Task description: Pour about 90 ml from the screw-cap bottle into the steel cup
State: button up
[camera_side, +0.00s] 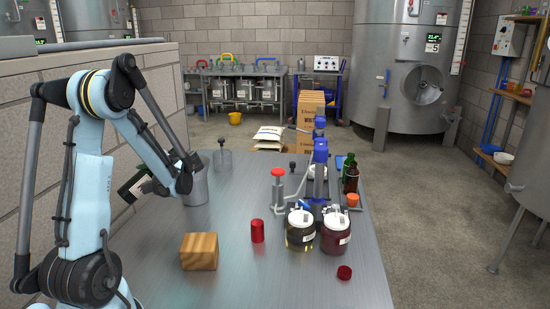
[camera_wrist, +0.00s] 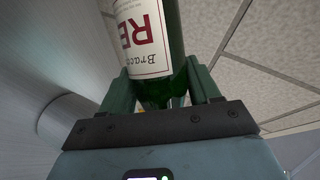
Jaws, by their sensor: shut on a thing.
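The green glass screw-cap bottle (camera_side: 130,190) is held tilted, well off upright, above the left side of the table in the side view. Its white label with red letters shows in the wrist view, where the bottle (camera_wrist: 175,45) stands between the two fingers. My gripper (camera_wrist: 163,88) is shut on the bottle. The steel cup (camera_side: 198,188) stands upright at the table's left rear, right beside my gripper and partly behind my wrist. The bottle's mouth is hidden, and I cannot see any stream or the level in the cup.
A wooden block (camera_side: 199,251) and a red cylinder (camera_side: 257,231) stand in front. Two lidded jars (camera_side: 300,232), a blue-topped stand (camera_side: 320,165) and dark bottles (camera_side: 351,178) crowd the right side. A block wall (camera_side: 60,130) borders the left. The table's middle is clear.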

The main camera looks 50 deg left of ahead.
jog(key=shift+w+f+n+t, duration=0.2)
jog(key=shift+f+n+t, duration=0.1)
jog(key=shift+f, duration=0.15)
jog(key=shift+w+r+n+t, duration=0.15)
jog(key=shift+w+n+t, duration=0.3)
jog(key=shift+n+t, duration=0.55)
jog(key=shift+n, duration=0.3)
jog(key=r, duration=0.5)
jog(key=shift+w+a, duration=0.1)
jog(key=shift+w, duration=0.1)
jog(key=shift+s+f+n+t, duration=0.15)
jog(key=shift+f+n+t, duration=0.3)
jog(key=shift+f, duration=0.05)
jog(key=shift+s+f+n+t, duration=0.15)
jog(key=shift+f+n+t, duration=0.3)
jog(key=shift+f, duration=0.05)
jog(key=n+t, duration=0.2)
jog(key=shift+f+n+y, duration=0.15)
jog(key=shift+n+y, duration=0.15)
jog(key=shift+y, duration=0.1)
